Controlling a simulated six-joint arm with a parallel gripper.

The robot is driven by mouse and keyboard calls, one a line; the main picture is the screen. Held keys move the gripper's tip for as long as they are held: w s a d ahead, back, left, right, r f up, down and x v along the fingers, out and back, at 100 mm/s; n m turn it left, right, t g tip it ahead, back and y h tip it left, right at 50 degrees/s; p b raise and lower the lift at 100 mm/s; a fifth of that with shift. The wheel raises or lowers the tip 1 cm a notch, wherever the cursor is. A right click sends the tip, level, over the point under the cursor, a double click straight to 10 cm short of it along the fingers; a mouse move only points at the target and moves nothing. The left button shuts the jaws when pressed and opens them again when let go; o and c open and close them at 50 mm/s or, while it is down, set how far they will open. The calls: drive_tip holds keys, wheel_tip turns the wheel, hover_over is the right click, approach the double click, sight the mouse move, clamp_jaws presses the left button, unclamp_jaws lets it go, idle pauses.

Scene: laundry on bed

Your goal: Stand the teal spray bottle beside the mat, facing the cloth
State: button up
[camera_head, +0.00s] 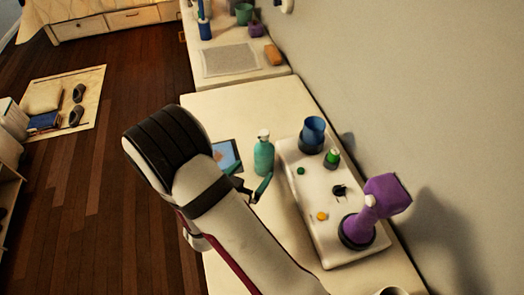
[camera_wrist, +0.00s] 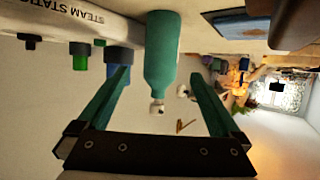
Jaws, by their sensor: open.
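The teal spray bottle (camera_head: 264,155) stands upright on the near table, just left of the white tray. In the wrist view the bottle (camera_wrist: 161,55) appears upside down, its pale nozzle lowest, lined up between my fingers. My gripper (camera_head: 256,183) is open beside the bottle's near side; its teal fingers (camera_wrist: 160,75) also show in the wrist view. No grip on the bottle shows. A grey mat (camera_head: 229,60) lies on the far table. A small orange item (camera_head: 272,55) is at its right; I cannot tell if it is the cloth.
The white tray (camera_head: 290,175), marked "STEAM STATION" in the wrist view, holds a blue cup (camera_head: 312,133), a green-capped item (camera_head: 332,158) and a purple tool (camera_head: 380,200). A flat blue picture (camera_head: 226,156) lies left of the bottle. Several containers stand behind the mat. The wall bounds the right.

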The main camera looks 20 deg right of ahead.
sight(264, 156)
drive_tip(key=x, duration=0.9)
drive_tip(key=shift+w+d+f, duration=0.15)
drive_tip(key=shift+w+f, duration=0.1)
drive_tip(key=shift+w, duration=0.05)
clamp_jaws()
